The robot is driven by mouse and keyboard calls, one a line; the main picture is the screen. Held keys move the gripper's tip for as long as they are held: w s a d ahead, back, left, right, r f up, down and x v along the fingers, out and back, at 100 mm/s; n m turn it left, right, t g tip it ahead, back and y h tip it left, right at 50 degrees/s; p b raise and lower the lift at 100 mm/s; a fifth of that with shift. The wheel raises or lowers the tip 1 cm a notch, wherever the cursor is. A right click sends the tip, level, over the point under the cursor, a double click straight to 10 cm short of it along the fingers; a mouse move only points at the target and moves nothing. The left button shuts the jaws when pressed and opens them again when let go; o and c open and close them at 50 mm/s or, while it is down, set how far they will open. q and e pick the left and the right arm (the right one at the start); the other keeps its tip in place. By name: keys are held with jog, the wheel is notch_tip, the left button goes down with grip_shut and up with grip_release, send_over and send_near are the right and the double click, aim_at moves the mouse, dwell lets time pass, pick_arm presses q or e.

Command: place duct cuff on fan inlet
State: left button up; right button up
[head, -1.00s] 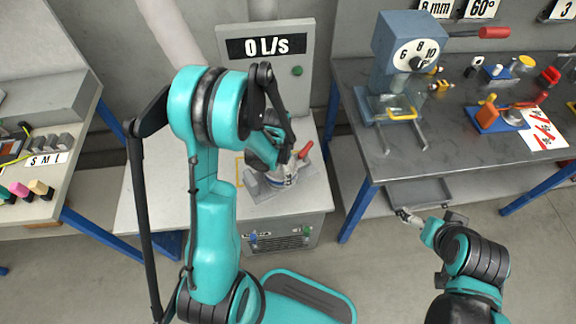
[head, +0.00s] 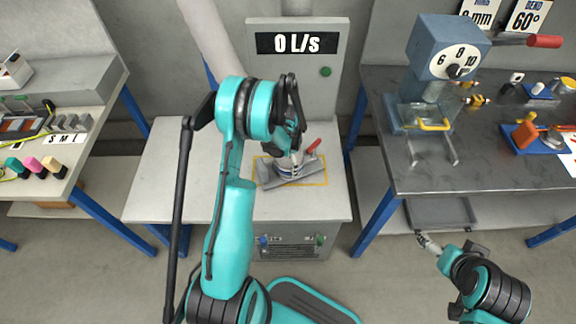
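A grey wedge-like base with a round silvery part (head: 290,168) sits inside a yellow outline on the white bench. A red lever (head: 313,146) sticks up at its right. I cannot clearly separate the duct cuff from the fan inlet here, as my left arm covers much of this spot. My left gripper (head: 293,154) points down at the round part, at or just above it. Its fingertips are partly hidden, so its opening is unclear. My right gripper (head: 425,241) is away at the lower right, in front of a grey tray; it appears empty, its opening too small to tell.
A panel (head: 325,100) reading "0 L/s" with a green button stands behind the bench (head: 160,180). A pale duct (head: 193,28) hangs behind it. A dark worktable (head: 500,165) with a dial machine is at right; another table (head: 45,190) is at left.

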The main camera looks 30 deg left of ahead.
pick_arm(q)
jog(key=shift+f, duration=0.4)
jog(key=shift+r, duration=0.15)
jog(key=o, duration=1.2)
jog(key=shift+c, duration=0.2)
